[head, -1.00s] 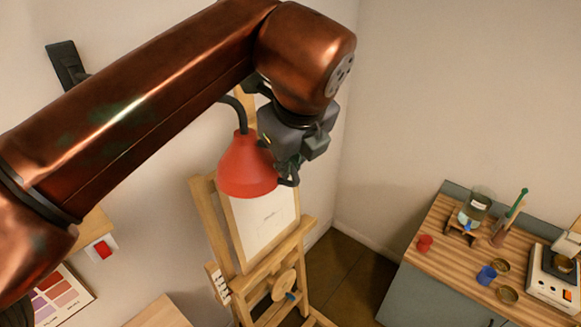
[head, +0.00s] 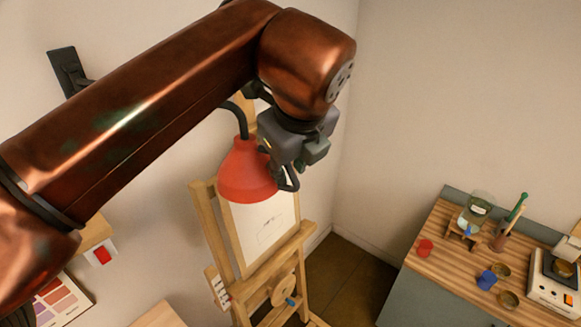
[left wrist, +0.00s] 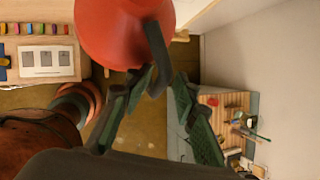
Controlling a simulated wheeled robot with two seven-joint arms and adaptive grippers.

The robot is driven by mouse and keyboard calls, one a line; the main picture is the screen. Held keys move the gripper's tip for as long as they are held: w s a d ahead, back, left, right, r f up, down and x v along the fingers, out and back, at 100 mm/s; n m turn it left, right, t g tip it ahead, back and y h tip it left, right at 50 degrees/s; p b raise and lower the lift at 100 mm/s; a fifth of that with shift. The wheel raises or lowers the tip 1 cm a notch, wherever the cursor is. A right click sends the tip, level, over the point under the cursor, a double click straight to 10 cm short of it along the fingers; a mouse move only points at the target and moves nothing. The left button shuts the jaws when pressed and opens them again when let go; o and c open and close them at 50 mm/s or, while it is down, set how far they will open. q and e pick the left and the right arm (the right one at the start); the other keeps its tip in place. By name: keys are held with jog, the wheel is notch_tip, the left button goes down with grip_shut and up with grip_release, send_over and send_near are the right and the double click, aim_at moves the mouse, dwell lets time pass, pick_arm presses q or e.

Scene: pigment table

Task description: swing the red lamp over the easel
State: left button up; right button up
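The red lamp (head: 247,172) hangs shade-down from a dark curved neck in front of the upper part of the easel. In the left wrist view the red shade (left wrist: 125,30) fills the top middle. The wooden easel (head: 232,235) stands by the wall and bears a white sheet (head: 268,232), partly covered by the shade. My left gripper (head: 288,180) is at the right side of the shade, with a dark finger close against its rim; I cannot tell if they touch. My right gripper is out of view.
A wood-topped bench (head: 440,262) at the right bears a red cup (head: 425,247), a blue cup (head: 487,279), small bowls and a white device (head: 553,285). A colour chart (head: 62,298) is at the lower left. Floor shows between easel and bench.

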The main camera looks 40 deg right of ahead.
pick_arm(q)
jog(key=v, duration=1.2)
jog(key=shift+s, duration=0.1)
